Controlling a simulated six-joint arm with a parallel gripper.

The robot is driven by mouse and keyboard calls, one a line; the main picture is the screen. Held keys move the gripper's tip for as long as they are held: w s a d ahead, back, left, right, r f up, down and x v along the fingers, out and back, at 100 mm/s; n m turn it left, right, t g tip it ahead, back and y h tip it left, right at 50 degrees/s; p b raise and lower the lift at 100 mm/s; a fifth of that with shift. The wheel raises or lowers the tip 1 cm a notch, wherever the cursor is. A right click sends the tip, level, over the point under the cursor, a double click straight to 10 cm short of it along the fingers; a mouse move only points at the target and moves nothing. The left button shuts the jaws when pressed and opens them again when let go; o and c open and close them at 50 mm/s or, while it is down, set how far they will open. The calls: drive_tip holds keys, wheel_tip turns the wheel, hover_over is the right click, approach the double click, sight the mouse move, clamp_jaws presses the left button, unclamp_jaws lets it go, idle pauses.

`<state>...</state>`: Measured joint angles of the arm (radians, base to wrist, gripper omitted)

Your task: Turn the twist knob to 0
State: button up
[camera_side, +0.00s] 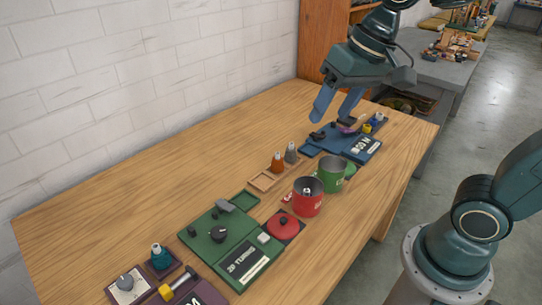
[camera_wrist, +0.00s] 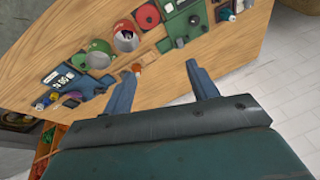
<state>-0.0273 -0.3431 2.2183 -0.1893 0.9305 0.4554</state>
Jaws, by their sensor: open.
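A grey round knob (camera_side: 125,283) sits on a cream plate with a dark frame at the near left of the table in the side view. I cannot tell which is the twist knob; no 0 mark or pointer setting is readable. My gripper (camera_side: 330,117) is open and empty, high over the far part of the table, well away from these knobs. In the wrist view its fingers (camera_wrist: 163,68) are spread apart.
A blue panel (camera_side: 340,139), a green mug (camera_side: 334,172) and a red mug (camera_side: 308,195) line the table's right side. Orange and grey bottles (camera_side: 291,154) stand behind the mugs. A teal bottle (camera_side: 160,256) and a yellow-headed tool (camera_side: 168,291) are near the cream plate. The table's wall side is bare.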

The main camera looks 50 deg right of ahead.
drive_tip(key=w+a+f+m+g, duration=0.2)
drive_tip(key=w+a, duration=0.2)
drive_tip(key=w, duration=0.4)
drive_tip(key=m+g+y, duration=0.2)
drive_tip(key=m+g, duration=0.2)
drive_tip(key=m, duration=0.2)
hover_over(219, 231)
drive_tip(key=w+d, duration=0.3)
drive_tip(key=d, duration=0.2)
wheel_tip(219, 231, down, 17)
drive_tip(key=shift+w, duration=0.15)
drive_tip(key=shift+a+f, duration=0.1)
drive_tip(key=shift+a, duration=0.05)
drive_tip(key=x, duration=1.3)
drive_tip(key=shift+s+a+f, duration=0.2)
drive_tip(key=shift+s+a, duration=0.05)
drive_tip(key=c, duration=1)
